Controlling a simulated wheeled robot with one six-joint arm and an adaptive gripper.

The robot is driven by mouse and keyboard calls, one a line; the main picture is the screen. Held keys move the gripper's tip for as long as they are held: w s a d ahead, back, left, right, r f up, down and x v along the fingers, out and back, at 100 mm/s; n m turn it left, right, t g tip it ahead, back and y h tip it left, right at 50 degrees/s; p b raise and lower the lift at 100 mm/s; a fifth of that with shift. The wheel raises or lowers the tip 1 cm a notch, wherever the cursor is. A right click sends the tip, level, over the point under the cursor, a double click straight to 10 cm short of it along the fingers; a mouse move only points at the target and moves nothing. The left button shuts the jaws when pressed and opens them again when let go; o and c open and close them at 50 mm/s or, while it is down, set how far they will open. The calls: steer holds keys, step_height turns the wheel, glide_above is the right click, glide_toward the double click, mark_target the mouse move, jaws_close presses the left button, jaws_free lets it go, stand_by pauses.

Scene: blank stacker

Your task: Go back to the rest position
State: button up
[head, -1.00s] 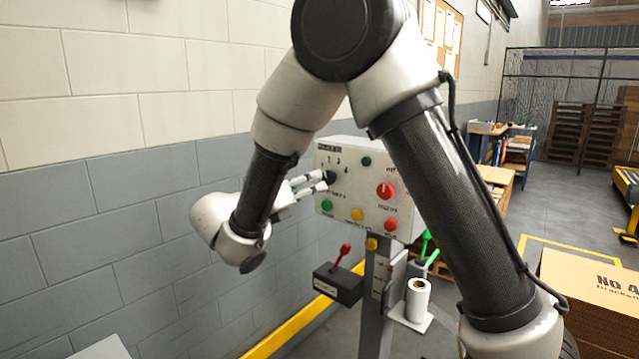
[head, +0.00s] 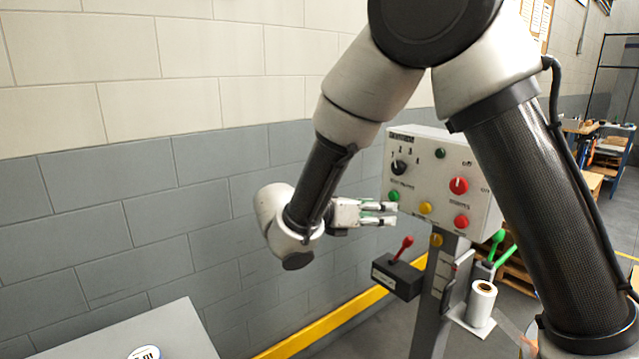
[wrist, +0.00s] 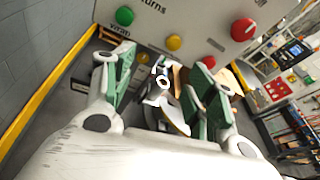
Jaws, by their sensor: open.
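My gripper (head: 392,212) is open and empty, just left of the lower part of the control box in the head view. In the wrist view my gripper (wrist: 165,85) shows its two green-padded fingers spread apart with nothing held. The control box (head: 480,168) is a pale panel on a grey post. It carries a black selector knob (head: 398,167), a red knob (head: 459,185), and green, yellow and red buttons. The gripper hides part of the panel's lower left edge. Whether a fingertip touches the box cannot be told.
A black box with a red lever (head: 404,244) sits below the panel. A white roll (head: 481,303) and green-handled levers (head: 499,237) are beside the post. A block wall (head: 90,240) with a yellow rail (head: 325,325) runs behind. A grey surface (head: 130,335) is at the lower left.

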steer(key=s+d+f+m+g+y, duration=0.2)
steer(key=s+d+m+g+y, duration=0.55)
steer(key=s+d+m, duration=0.55)
steer(key=s+d+r+m+t+y, duration=0.4)
steer(key=s+d+r+m+y, duration=0.2)
steer(key=s+m, duration=0.5)
steer(key=shift+d+r+m+t, duration=0.35)
steer(key=shift+d+r+m, duration=0.65)
steer(key=shift+d+m, duration=0.25)
